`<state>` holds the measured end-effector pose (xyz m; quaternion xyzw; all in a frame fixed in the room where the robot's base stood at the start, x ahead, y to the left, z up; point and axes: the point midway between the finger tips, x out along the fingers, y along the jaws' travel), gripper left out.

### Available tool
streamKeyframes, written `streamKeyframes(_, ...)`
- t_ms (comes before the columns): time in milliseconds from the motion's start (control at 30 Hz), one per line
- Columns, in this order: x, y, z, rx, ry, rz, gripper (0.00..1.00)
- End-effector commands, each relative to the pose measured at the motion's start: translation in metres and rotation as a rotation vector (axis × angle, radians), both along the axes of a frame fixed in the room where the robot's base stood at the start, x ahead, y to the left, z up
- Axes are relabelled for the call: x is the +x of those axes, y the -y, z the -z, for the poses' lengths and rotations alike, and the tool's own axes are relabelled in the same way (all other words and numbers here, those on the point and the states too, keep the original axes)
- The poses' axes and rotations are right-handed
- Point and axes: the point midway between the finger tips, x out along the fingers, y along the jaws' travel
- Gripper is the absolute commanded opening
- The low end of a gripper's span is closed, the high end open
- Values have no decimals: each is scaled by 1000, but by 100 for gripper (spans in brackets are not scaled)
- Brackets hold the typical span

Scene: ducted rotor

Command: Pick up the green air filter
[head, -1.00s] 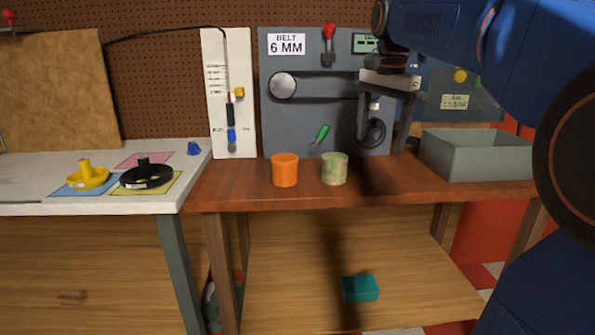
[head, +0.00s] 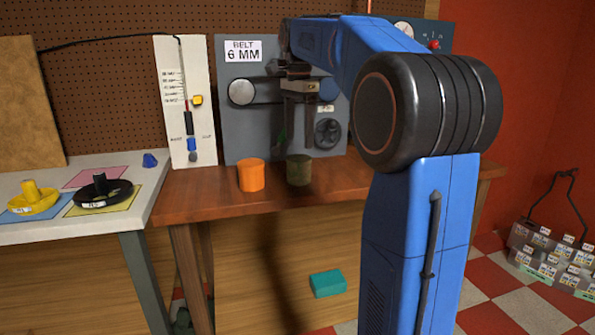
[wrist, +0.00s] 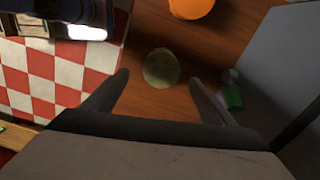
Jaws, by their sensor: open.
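The green air filter looks like a short mottled-green cylinder (head: 299,170) standing upright on the brown bench, just right of an orange cylinder (head: 251,175). In the head view it is now in shadow. My gripper (head: 297,140) points down above it, fingers apart. In the wrist view the round green top (wrist: 162,68) lies between and slightly beyond the open fingertips (wrist: 158,80), with nothing held. The height gap between fingertips and filter is hard to judge.
The orange cylinder (wrist: 191,6) is close by. A grey belt panel (head: 240,130) stands behind, with a green-handled tool (wrist: 233,93) near it. A white table (head: 60,230) with yellow and black parts is at left. A teal block (head: 327,283) lies below the bench.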

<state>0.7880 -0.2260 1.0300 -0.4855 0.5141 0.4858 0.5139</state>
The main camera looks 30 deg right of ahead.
Motion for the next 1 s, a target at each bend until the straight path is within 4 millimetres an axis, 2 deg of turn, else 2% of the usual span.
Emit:
streamKeyframes(100, -1, 0, 22, 1, -3, 0, 78)
streamKeyframes(233, -1, 0, 41, 0, -1, -1, 78)
streamKeyframes(567, 1, 0, 63, 0, -1, -1, 78)
streamKeyframes(833, 4, 2, 99, 0, -1, -1, 78)
streamKeyframes(1000, 4, 2, 107, 0, 0, -1, 78)
